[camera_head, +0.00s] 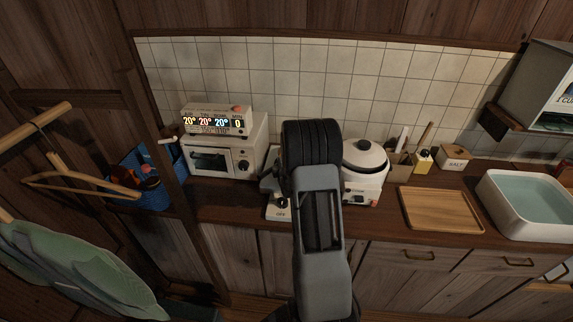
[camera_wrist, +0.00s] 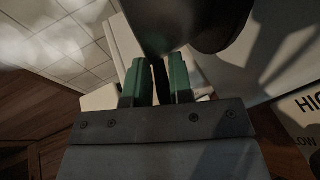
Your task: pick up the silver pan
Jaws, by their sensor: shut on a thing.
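In the wrist view, the green fingers of my gripper (camera_wrist: 158,84) are closed on a thin dark handle (camera_wrist: 159,72). The handle runs up to a dark, rounded body at the top edge, which I take to be the silver pan (camera_wrist: 185,22); it looks dark in shadow and is cut off by the frame. In the head view my arm covers the pan and my gripper. I cannot tell whether the pan touches the surface below it. A small cooker with an OFF label (camera_head: 278,212) shows partly, just left of my arm.
A white rice cooker (camera_head: 365,188) stands close right of my arm, a toaster oven (camera_head: 227,158) to the left. A wooden board (camera_head: 440,210) and a water-filled basin (camera_head: 486,200) lie farther right. A blue basket (camera_head: 158,196) is far left. Pale steam (camera_wrist: 40,25) shows in the wrist view.

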